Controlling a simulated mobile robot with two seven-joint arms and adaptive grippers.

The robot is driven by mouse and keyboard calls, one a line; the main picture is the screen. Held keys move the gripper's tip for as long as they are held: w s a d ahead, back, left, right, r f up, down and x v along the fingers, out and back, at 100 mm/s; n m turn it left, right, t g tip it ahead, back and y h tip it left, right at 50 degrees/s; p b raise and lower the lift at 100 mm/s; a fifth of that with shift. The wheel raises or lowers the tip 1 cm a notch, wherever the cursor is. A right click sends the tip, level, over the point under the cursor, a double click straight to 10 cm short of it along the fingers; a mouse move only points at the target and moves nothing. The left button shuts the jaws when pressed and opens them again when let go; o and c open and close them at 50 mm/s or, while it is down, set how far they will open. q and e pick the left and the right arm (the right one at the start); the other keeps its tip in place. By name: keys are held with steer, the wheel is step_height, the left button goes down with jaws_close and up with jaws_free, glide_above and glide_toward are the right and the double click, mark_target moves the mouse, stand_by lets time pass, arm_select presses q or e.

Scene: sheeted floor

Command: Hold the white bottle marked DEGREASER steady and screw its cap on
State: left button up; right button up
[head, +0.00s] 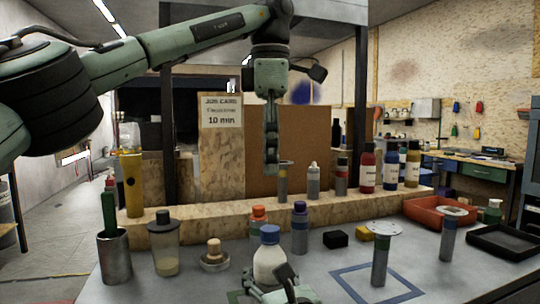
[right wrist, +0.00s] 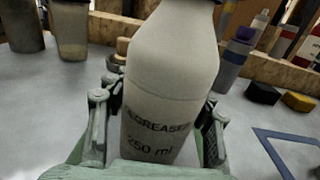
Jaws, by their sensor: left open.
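The white DEGREASER bottle (head: 268,264) stands upright at the front middle of the table, with a blue cap (head: 270,234) on its top. I cannot tell how tightly the cap sits. In the right wrist view the bottle (right wrist: 160,100) shows its label, and its top is cut off. My right gripper (right wrist: 158,130) has a finger on each side of the bottle and is shut on it low down; in the head view it shows at the bottom edge. My left gripper (head: 271,166) is open and empty, pointing down, high above and behind the bottle, seen edge-on.
An orange-capped bottle (head: 258,218) and a purple-capped bottle (head: 299,228) stand close behind. A wooden-topped piece (head: 214,256) and a lidded beaker (head: 164,250) are left. A round-topped post (head: 380,262) stands right, by a blue outlined square (head: 350,290). A wooden ledge (head: 225,222) runs behind.

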mark_target(276, 288)
steer(key=o, duration=0.5)
steer(key=shift+s, duration=0.1)
steer(key=v, duration=1.2)
